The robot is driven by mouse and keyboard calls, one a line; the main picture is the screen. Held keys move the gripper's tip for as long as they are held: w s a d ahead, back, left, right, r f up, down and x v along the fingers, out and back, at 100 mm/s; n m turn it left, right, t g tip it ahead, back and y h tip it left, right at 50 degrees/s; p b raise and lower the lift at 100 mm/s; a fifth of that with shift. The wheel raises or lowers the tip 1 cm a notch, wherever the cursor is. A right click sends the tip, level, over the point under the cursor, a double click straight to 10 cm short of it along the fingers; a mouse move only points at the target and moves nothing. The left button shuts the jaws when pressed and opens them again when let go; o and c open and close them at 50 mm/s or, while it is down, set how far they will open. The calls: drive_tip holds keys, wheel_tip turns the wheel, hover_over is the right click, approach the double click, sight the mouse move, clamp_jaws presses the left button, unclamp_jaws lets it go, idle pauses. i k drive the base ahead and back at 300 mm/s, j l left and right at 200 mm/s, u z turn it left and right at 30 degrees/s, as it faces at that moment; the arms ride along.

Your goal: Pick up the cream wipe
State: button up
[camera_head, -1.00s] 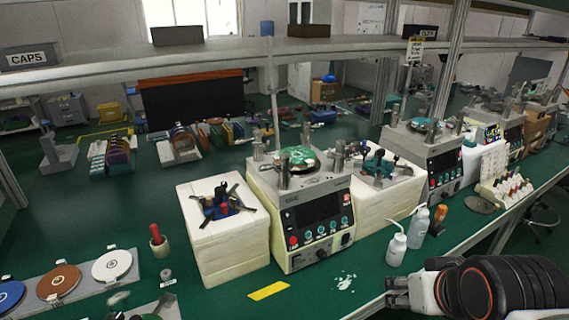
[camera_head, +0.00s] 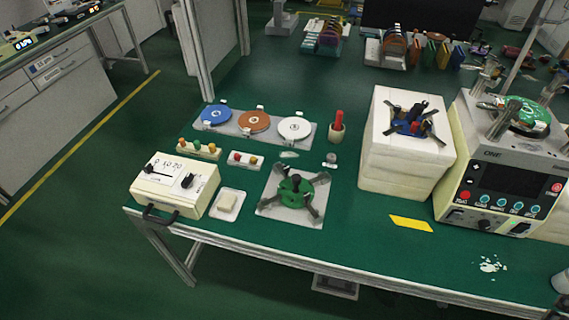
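A small cream block or folded pad (camera_head: 227,201), which looks like the cream wipe, lies in a white shallow dish (camera_head: 223,215) near the bench's front edge. The dish is between the cream box with a dark handle and the green round fixture. White, irregular patches (camera_head: 490,265) lie on the green bench top at the right; I cannot tell whether they are cloth or spill. My gripper is not in this view, so its state and distance from the wipe are hidden.
The cream control box (camera_head: 175,187) stands left of the dish, and the green fixture (camera_head: 291,192) with dark arms stands right. Behind are a plate with coloured discs (camera_head: 215,127) and a red-handled tool (camera_head: 338,125). White blocks (camera_head: 401,163) and a machine (camera_head: 498,165) stand right.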

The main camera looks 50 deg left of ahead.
sight(226, 204)
drive_tip(key=u, duration=2.4)
drive_tip(key=i+j+z, duration=0.1)
drive_tip(key=i, duration=0.25)
drive_tip(key=i+j, duration=0.2)
drive_tip(key=i, duration=0.2)
drive_tip(key=z, duration=0.05)
